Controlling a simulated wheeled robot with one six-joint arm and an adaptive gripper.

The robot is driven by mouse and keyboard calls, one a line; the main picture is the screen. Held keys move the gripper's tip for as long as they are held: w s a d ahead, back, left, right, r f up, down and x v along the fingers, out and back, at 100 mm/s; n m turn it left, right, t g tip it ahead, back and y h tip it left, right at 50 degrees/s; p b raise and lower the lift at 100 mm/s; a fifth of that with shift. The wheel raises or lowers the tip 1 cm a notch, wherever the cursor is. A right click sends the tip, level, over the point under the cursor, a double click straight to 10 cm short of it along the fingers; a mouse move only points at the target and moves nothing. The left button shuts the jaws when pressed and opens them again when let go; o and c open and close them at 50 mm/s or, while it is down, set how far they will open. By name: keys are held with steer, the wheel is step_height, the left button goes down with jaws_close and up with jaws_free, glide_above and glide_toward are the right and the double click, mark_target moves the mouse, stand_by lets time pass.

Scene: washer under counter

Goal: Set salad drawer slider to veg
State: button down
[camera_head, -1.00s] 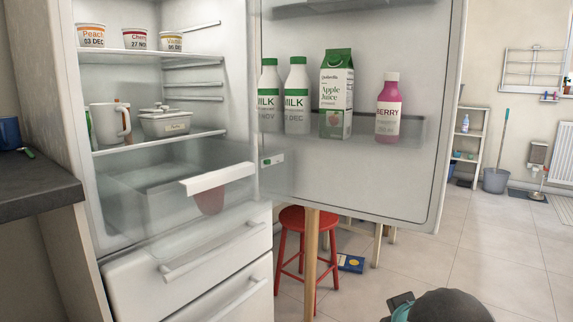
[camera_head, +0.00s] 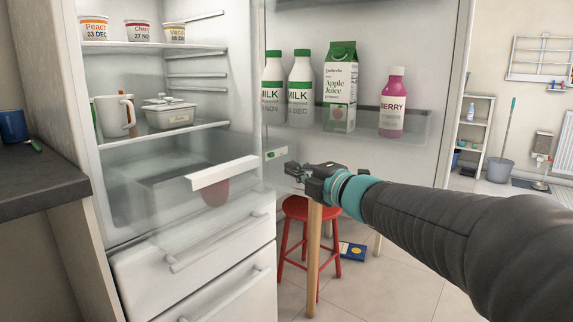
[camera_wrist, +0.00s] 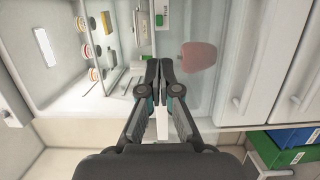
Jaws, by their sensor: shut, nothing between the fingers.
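The clear salad drawer (camera_head: 150,208) sits below the lowest fridge shelf, with a white handle bar (camera_head: 222,173) across its front. In the wrist view, my fingers (camera_wrist: 160,66) are together. A red item (camera_wrist: 198,55) shows through the drawer beside them.
The open fridge door holds milk bottles (camera_head: 301,82), an apple juice carton (camera_head: 340,88) and a berry bottle (camera_head: 393,103). White lower drawers (camera_head: 200,255) are shut. A red stool (camera_head: 297,210) stands behind my gripper. A dark counter (camera_head: 35,180) is at left.

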mark_target(263, 156)
steer(key=x, duration=0.9)
steer(key=shift+a, duration=0.1)
